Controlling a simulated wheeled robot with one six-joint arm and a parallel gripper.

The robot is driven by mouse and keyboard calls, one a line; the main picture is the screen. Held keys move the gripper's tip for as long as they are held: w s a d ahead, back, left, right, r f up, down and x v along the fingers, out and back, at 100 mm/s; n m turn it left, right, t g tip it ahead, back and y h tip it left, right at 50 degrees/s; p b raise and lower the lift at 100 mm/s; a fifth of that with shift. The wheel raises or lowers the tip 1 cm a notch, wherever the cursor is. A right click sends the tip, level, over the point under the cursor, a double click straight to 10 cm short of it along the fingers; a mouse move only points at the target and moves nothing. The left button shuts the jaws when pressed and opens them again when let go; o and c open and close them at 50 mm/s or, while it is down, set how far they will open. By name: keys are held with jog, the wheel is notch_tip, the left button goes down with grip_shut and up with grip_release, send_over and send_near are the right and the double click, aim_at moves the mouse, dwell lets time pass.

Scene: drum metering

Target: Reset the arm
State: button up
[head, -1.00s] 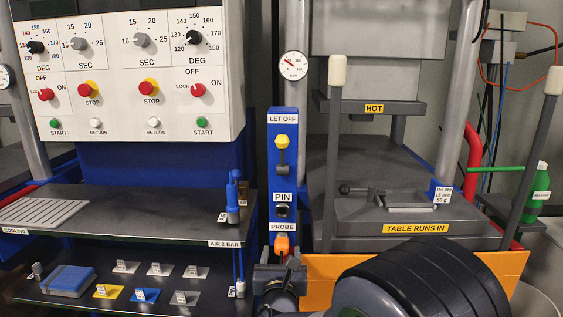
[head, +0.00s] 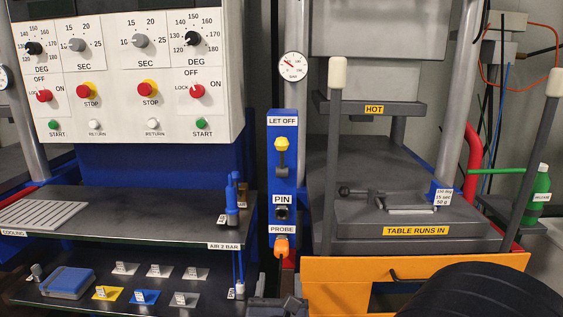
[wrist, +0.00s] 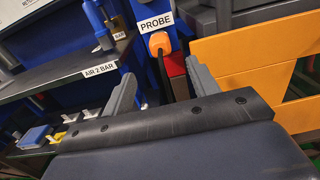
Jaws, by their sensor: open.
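My gripper (wrist: 160,90) is open and empty in the wrist view, its two grey fingers spread apart. Between and beyond the fingers are the blue post and the orange probe (wrist: 159,42), apart from the fingers. In the head view the orange probe (head: 281,247) hangs at the bottom of the blue post (head: 272,170), under the PROBE label. Only part of my gripper (head: 277,304) shows at the bottom edge of the head view, below the probe, with its fingertips unclear. My dark arm link fills the lower right corner.
A dark two-level shelf (head: 120,213) stands at left, with a blue box (head: 67,282) and small tagged pieces below. A press with two upright levers and an orange panel (head: 340,275) stands at right. A green bottle (head: 539,187) is at far right.

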aim_at(281, 254)
jog(key=w+b, duration=0.1)
jog(key=w, duration=0.8)
jog(key=shift+d, duration=0.2)
jog(key=shift+w, duration=0.3)
jog(key=s+p, duration=0.1)
jog(key=s, duration=0.2)
jog(key=shift+s+a+r, duration=0.1)
jog(key=shift+s+r, duration=0.05)
jog(key=shift+s, duration=0.05)
jog(key=shift+w+r+p, duration=0.1)
jog(key=shift+w+p, duration=0.05)
jog(key=shift+p, duration=0.6)
jog(key=shift+s+f+p, duration=0.15)
jog(key=shift+s+p, duration=0.05)
jog(key=shift+s, duration=1)
jog(key=shift+s+f+p, duration=0.15)
jog(key=shift+s, duration=1.05)
